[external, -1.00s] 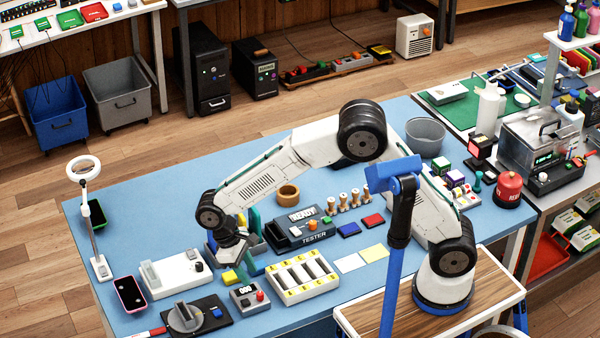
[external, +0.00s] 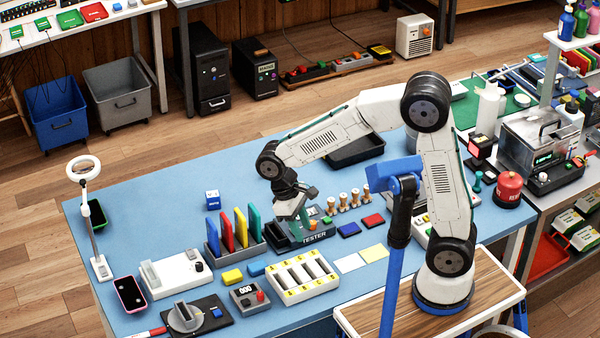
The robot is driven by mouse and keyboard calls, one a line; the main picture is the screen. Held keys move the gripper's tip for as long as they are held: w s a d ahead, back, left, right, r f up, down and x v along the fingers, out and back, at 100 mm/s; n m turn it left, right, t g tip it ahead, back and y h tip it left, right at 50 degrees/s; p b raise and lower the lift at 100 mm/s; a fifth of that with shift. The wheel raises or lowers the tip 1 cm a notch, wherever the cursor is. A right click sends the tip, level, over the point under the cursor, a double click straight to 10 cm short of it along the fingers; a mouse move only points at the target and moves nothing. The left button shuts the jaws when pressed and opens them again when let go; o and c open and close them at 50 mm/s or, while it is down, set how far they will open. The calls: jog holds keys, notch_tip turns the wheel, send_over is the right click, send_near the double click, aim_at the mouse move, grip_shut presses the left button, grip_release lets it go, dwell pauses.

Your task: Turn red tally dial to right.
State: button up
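The red tally dial (external: 260,296) is a small red knob on the right of a grey tally box (external: 246,304). The box stands on the blue table near its front edge, and its display seems to read 000. My gripper (external: 298,222) points down over the black tester (external: 318,234), behind and to the right of the tally box, well apart from the dial. Its fingers are small and overlap the tester in this view, so their opening is unclear. The dial's pointer direction is too small to tell.
A white battery rack (external: 303,291) stands right of the tally box. A holder with upright coloured plates (external: 241,228) stands farther back. A black pad (external: 214,327) lies to the left.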

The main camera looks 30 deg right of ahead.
jog(key=d+r+m+y, duration=0.1)
jog(key=d+r, duration=0.3)
jog(key=d, duration=0.6)
jog(key=shift+s+d+r+m+t, duration=0.2)
jog(key=shift+d+m+t, duration=0.1)
jog(key=shift+m, duration=0.1)
